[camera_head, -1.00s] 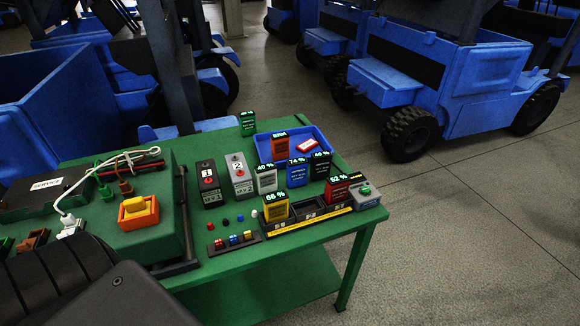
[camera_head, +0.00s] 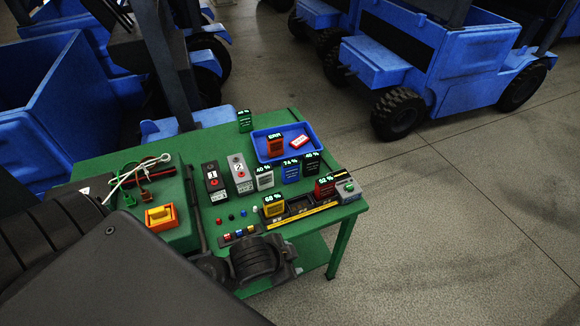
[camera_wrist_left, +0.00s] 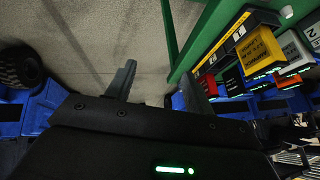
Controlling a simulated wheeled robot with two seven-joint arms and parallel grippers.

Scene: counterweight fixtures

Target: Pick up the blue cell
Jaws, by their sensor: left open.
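The blue cell (camera_head: 290,172), with a lit "74 %" top, stands upright on the green table in the head view, between a white cell (camera_head: 264,179) and a black cell (camera_head: 312,164). It is just in front of a blue tray (camera_head: 262,154). My left gripper (camera_head: 284,262) is low over the table's front edge, nearer the camera than the cell and well apart from it. In the left wrist view its two fingers (camera_wrist_left: 160,86) are spread with nothing between them. I cannot clearly pick out the blue cell there. My right gripper is not in view.
A rack (camera_head: 300,208) holds a yellow cell (camera_head: 274,206) and a red cell (camera_head: 325,187), between my gripper and the blue cell. Grey and black numbered units (camera_head: 240,174) stand left. Small coloured pieces lie in front.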

